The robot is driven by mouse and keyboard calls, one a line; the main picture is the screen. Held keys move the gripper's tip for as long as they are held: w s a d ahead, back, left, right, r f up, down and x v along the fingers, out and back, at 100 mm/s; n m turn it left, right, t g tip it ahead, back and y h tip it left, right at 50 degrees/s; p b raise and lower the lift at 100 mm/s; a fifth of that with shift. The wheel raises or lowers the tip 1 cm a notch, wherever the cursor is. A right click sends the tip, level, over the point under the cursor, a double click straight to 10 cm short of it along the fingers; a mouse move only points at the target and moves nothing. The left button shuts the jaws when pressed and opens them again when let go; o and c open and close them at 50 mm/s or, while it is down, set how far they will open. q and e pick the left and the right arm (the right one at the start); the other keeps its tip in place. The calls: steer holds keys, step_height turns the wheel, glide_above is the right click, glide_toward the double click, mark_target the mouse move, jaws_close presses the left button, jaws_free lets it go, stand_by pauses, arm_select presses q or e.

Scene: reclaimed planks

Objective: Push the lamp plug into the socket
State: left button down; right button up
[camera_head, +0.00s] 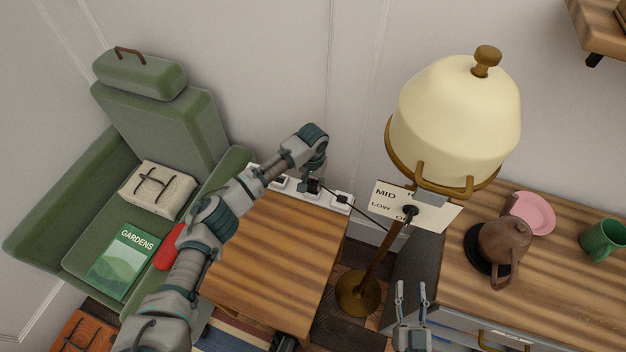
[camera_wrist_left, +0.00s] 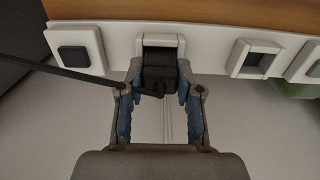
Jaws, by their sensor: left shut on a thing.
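My left gripper (camera_head: 312,186) reaches down at the back edge of the wooden side table. In the left wrist view the gripper (camera_wrist_left: 157,84) is shut on a black plug (camera_wrist_left: 159,64), one finger on each side. The plug is lined up with a socket (camera_wrist_left: 160,41) of the white power strip (camera_head: 323,197) and appears to meet it; how deep it sits I cannot tell. A dark cord (camera_wrist_left: 70,74) runs from the plug toward the lamp (camera_head: 455,120), a cream shade on a brass stand. My right gripper (camera_head: 411,292) is open and empty at the lower right.
The strip has another socket (camera_wrist_left: 255,59) to the right and a black square (camera_wrist_left: 75,55) to the left in the wrist view. A card (camera_head: 415,207) with settings hangs below the shade. A green armchair (camera_head: 160,120) and a cabinet with a brown teapot (camera_head: 503,238) flank the table.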

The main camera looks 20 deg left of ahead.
arm_select(q)
steer(key=shift+f, duration=0.5)
stand_by(0.6)
steer(key=c, duration=0.7)
jaws_free()
